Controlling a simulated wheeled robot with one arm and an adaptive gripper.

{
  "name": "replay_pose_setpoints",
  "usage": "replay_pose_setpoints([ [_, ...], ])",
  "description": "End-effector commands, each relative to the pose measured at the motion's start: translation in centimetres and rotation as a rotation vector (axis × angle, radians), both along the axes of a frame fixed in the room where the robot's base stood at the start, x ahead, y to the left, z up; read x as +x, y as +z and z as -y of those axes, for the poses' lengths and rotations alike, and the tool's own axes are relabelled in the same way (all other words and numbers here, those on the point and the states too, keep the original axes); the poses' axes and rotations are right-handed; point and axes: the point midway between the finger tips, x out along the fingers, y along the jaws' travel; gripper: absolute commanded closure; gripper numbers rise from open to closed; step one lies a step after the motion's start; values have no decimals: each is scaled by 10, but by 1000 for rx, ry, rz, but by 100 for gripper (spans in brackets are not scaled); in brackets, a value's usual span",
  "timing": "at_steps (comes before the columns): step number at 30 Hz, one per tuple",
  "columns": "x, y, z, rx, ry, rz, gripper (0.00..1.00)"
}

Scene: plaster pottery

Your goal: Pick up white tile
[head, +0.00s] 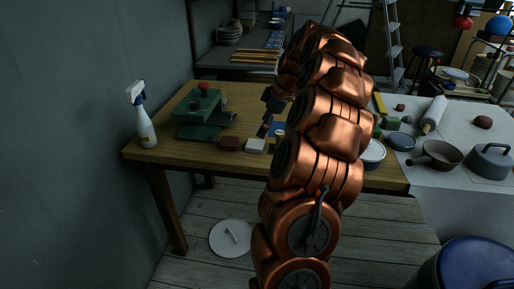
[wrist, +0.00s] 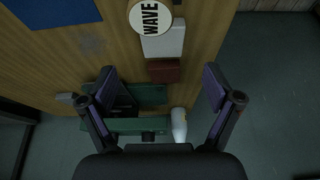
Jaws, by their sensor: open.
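The white tile (head: 255,146) lies flat on the wooden table near its front edge. In the wrist view it is a pale block (wrist: 168,42) at the top middle, beyond my fingertips, with a brown block (wrist: 164,71) beside it. In the head view my gripper (head: 267,116) is above the table behind the tile, partly hidden by my arm.
A green press-like tool (head: 203,118) with a red knob stands left of the gripper. A spray bottle (head: 143,118) is at the table's left edge. A blue item (head: 277,128) lies right of the tile. Bowls and a pan (head: 437,154) crowd the white table at right.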

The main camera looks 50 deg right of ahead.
Motion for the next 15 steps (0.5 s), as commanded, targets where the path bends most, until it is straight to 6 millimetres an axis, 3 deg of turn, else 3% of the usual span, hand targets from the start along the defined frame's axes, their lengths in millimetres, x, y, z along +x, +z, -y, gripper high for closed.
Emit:
replay_pose_setpoints([
  [15, 14, -48, -13, 6, 1, -5, 10],
])
